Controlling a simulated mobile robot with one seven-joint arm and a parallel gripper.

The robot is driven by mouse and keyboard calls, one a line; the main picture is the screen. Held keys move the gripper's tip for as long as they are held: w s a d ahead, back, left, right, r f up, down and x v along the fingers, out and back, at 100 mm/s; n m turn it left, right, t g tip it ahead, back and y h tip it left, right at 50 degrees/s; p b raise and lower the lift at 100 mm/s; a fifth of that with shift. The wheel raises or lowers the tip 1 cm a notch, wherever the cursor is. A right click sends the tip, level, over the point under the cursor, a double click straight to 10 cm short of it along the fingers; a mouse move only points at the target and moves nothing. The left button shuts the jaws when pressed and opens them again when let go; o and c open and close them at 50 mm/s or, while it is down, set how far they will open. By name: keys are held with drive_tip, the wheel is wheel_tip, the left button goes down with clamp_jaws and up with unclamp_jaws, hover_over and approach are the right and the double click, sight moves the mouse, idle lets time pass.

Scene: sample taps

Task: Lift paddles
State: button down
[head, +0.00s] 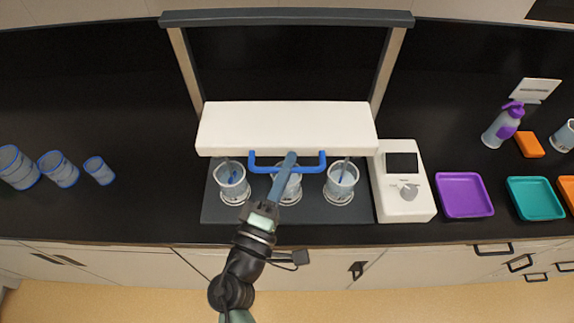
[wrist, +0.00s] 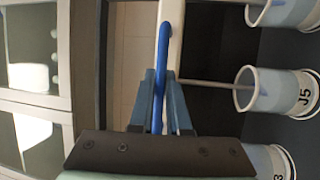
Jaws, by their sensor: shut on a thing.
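A jar-test stirrer has a white head bar (head: 286,126) with a blue U-shaped handle (head: 321,163) on its front. My gripper (head: 288,163) is shut on the middle of this handle. In the wrist view the blue handle (wrist: 164,45) runs between my fingers (wrist: 160,98). Three beakers stand below the bar: a left beaker (head: 233,190), a middle beaker (head: 291,190) partly hidden by my gripper, and a right beaker (head: 341,186). Thin rods reach into the left and right beakers, so the paddles there are inside. One beaker (wrist: 278,92) is marked J5 in the wrist view.
A white control box (head: 403,199) with a knob stands right of the beakers. Farther right are a purple tray (head: 464,195), a teal tray (head: 536,198) and a purple-topped bottle (head: 503,128). Blue-marked cylinders (head: 58,169) stand at left. The frame's posts (head: 390,68) rise behind the bar.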

wheel_tip(320, 180, up, 14)
drive_tip(key=p, duration=0.8)
drive_tip(key=c, duration=1)
unclamp_jaws()
drive_tip(key=shift+o, duration=0.6)
drive_tip(key=shift+f, duration=0.2)
drive_tip(key=b+v, duration=0.6)
drive_tip(key=v, duration=0.7)
